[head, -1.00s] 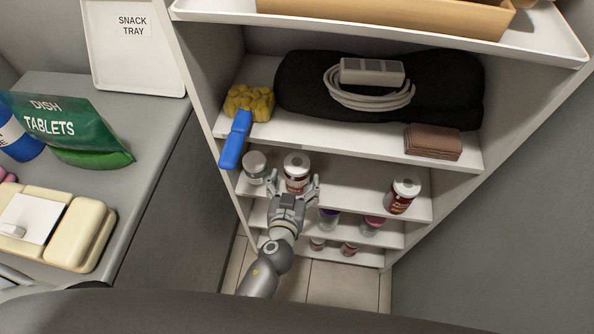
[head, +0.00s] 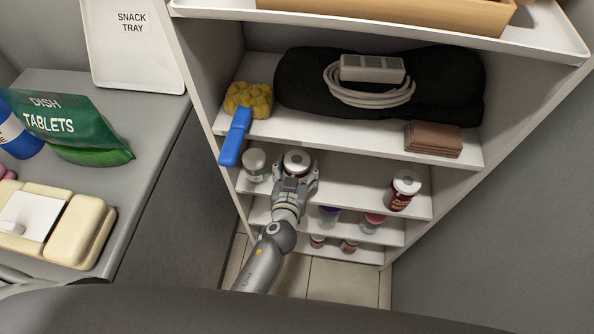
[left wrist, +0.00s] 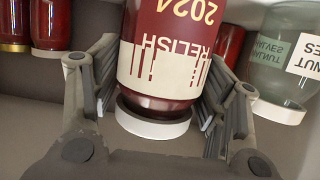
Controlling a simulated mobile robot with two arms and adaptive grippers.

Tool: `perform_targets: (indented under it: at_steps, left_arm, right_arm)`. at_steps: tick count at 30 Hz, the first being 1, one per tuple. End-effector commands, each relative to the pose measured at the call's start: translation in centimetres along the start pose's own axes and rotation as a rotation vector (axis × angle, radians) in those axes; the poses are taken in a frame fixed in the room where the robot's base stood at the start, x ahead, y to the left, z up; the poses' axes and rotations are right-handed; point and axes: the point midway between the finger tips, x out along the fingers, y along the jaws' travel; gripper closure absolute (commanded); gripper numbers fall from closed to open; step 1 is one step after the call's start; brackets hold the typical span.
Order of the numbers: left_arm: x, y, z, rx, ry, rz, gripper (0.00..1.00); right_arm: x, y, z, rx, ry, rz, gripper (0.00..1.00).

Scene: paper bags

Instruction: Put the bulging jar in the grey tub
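A dark red relish jar (head: 296,161) with a pale lid stands on the middle shelf. It fills the centre of the left wrist view (left wrist: 168,50), upside down there, with its white lid low in the picture. My left gripper (head: 297,180) is at this jar, one finger on each side. The fingers look spread around it, with a thin gap at the left finger in the left wrist view (left wrist: 155,95). I cannot tell whether any jar's lid bulges. No grey tub is recognisable. My right gripper is not in view.
A clear jar (head: 254,165) stands close left of the relish jar. Another red jar (head: 403,190) stands at the shelf's right end. Smaller jars (head: 373,222) stand lower. Shelf between the red jars is clear.

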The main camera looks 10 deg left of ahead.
Motion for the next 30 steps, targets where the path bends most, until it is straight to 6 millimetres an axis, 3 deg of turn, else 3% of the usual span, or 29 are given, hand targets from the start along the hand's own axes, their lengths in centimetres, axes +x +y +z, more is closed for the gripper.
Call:
perform_targets:
  at_steps: [1,5,30]
  left_arm:
    - [0.0,0.0,0.0,0.0,0.0,0.0,0.44]
    - [0.0,0.0,0.0,0.0,0.0,0.0,0.6]
    - [-0.7,0.0,-2.6,-0.001,0.004,0.001,0.6]
  right_arm:
    - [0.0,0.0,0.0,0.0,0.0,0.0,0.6]
    - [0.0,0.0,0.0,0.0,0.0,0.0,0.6]
    - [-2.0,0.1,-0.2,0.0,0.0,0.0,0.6]
